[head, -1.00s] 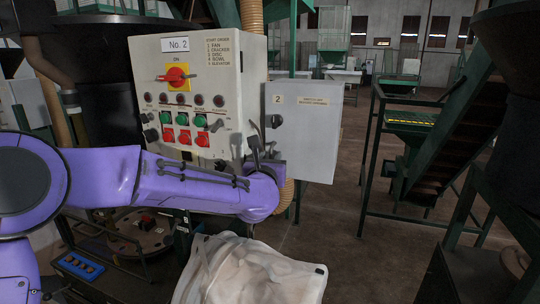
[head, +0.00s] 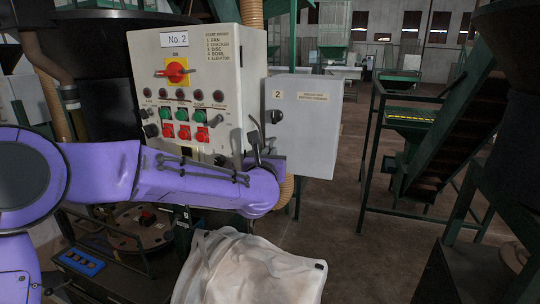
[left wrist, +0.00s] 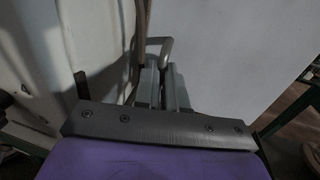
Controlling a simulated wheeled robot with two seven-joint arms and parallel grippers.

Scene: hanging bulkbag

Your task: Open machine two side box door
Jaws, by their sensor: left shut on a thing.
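The grey machine two side box (head: 310,140) hangs at the right of the main No. 2 panel, with a "2" label and a dark latch on its front. Its door looks flush in the head view; I cannot tell whether it is ajar. My left gripper (head: 256,146) is at the box's left edge, below the latch, partly hidden by my purple wrist. In the left wrist view, my gripper (left wrist: 161,82) is shut on a bent grey handle (left wrist: 166,48), beside the pale box face (left wrist: 235,55). My right gripper is not in view.
The main panel (head: 205,60), with a red rotary switch and several buttons, stands close left of the gripper. A white bulk bag (head: 248,268) is below my wrist.

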